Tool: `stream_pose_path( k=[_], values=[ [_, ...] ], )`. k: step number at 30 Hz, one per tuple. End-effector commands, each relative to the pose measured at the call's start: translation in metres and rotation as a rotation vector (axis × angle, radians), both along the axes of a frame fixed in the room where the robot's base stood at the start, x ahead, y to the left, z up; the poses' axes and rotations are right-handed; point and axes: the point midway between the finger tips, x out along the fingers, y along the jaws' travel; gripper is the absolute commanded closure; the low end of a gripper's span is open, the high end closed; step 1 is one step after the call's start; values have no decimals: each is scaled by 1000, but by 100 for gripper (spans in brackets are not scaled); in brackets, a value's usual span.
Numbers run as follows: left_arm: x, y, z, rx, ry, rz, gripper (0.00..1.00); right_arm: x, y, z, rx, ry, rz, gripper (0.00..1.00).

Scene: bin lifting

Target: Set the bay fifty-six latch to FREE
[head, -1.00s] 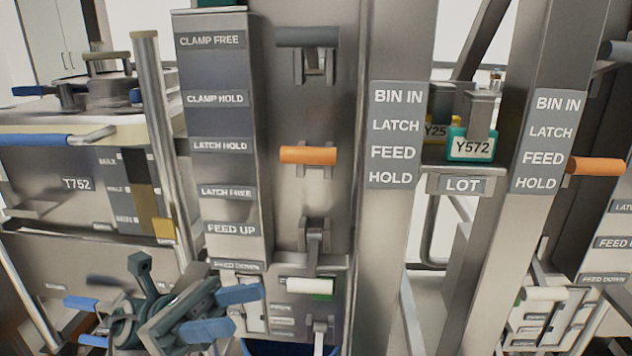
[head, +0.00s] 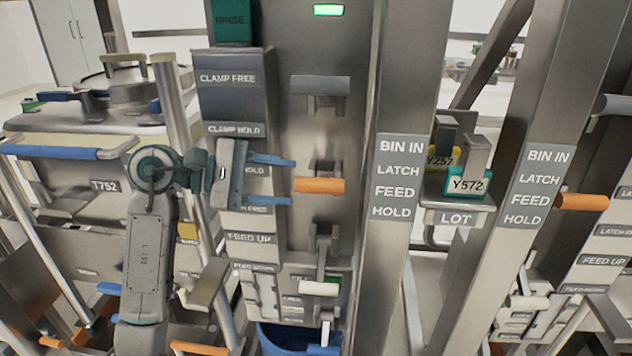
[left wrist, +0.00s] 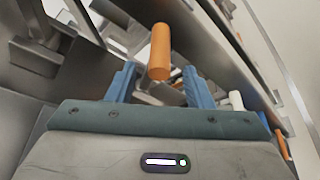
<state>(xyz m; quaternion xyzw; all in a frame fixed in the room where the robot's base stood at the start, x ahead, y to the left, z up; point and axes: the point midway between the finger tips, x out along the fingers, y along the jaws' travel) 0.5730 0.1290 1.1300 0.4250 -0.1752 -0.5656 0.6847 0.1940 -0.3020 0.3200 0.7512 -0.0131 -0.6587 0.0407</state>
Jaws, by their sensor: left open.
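The orange latch handle (head: 319,185) sits on the grey post beside the label strip, nearer the height of the LATCH HOLD label (head: 257,170) than of the LATCH FREE label (head: 259,208). Both labels are partly covered by my gripper. My left gripper (head: 291,181) is open, its blue fingers pointing right, just left of the handle's end. In the left wrist view the orange handle (left wrist: 160,50) stands ahead, roughly between the open fingers (left wrist: 160,85); I cannot tell whether they touch it. No bay number is readable. My right gripper is not in view.
A grey handle (head: 319,85) is above and a white-tipped lever (head: 307,288) below on the same post. A similar station at the right has another orange handle (head: 581,202). A blue bin (head: 300,340) is low down. A blue-barred cart (head: 60,151) stands left.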

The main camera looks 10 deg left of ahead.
Motion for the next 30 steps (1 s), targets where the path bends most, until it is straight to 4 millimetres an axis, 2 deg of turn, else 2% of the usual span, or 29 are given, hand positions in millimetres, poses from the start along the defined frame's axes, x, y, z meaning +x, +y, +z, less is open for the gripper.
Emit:
stream_pose_path(
  k=[6,12,18,26,30],
  values=[
    [9,-32,-5,-5,3,-4,53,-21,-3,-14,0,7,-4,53],
    [16,-52,-11,-4,1,-2,53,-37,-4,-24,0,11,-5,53],
    [19,-60,-15,-2,1,-1,53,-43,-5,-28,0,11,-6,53],
    [19,-60,-15,-1,1,-1,53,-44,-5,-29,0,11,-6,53],
    [19,-60,-15,-1,1,-1,79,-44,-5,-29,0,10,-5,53]
  ],
)
